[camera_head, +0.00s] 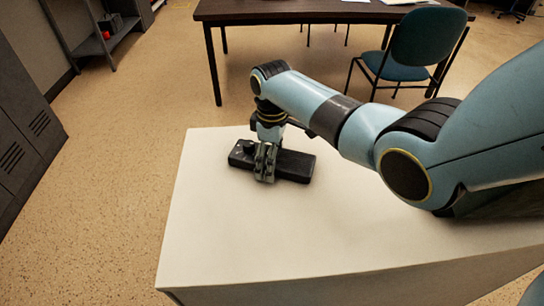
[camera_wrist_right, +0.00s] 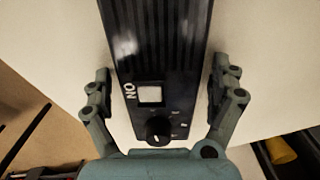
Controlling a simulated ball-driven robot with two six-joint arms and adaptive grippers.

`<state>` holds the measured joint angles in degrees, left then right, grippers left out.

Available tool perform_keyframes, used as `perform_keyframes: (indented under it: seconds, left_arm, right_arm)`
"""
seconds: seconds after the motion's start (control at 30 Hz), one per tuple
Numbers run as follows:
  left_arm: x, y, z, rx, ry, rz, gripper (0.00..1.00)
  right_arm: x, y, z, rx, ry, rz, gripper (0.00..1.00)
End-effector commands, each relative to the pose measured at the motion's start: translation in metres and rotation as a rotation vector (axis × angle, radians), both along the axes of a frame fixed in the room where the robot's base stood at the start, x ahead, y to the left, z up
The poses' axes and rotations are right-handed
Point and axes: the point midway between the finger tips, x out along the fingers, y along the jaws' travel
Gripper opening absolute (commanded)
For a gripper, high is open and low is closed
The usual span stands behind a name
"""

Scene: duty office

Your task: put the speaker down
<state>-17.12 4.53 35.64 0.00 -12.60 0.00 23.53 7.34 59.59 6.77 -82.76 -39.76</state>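The speaker (camera_head: 297,167) is a long black box lying flat on the white table near its far left part. In the right wrist view the speaker (camera_wrist_right: 165,50) shows a ribbed face, a pale square switch and a round knob. My right gripper (camera_head: 265,164) is over it from above, with one finger on each side of its middle. In the wrist view the fingers of the right gripper (camera_wrist_right: 162,92) stand wide, with a thin gap seeming to show at both sides. The gripper hides part of the speaker in the head view. My left gripper is not in view.
The white table (camera_head: 225,235) is bare around the speaker, with free room in front. Beyond it stand a dark desk (camera_head: 290,12) and a teal chair (camera_head: 425,40). Grey lockers (camera_head: 25,130) and a shelf (camera_head: 95,42) are at the left.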

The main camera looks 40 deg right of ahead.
Motion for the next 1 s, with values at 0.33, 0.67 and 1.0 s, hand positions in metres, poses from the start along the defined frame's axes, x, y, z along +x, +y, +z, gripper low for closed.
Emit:
perform_keyframes:
  seconds: [0.33,0.67,1.0]
  left_arm:
    - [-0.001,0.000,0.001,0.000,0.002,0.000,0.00]
    - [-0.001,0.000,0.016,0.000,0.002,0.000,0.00]
    - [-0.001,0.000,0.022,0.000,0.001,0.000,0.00]
  right_arm:
    - [0.000,0.000,0.003,0.000,0.000,0.000,1.00]
    - [0.001,0.000,0.065,0.000,-0.005,0.001,1.00]
    - [0.001,0.000,0.118,0.000,-0.001,-0.001,1.00]
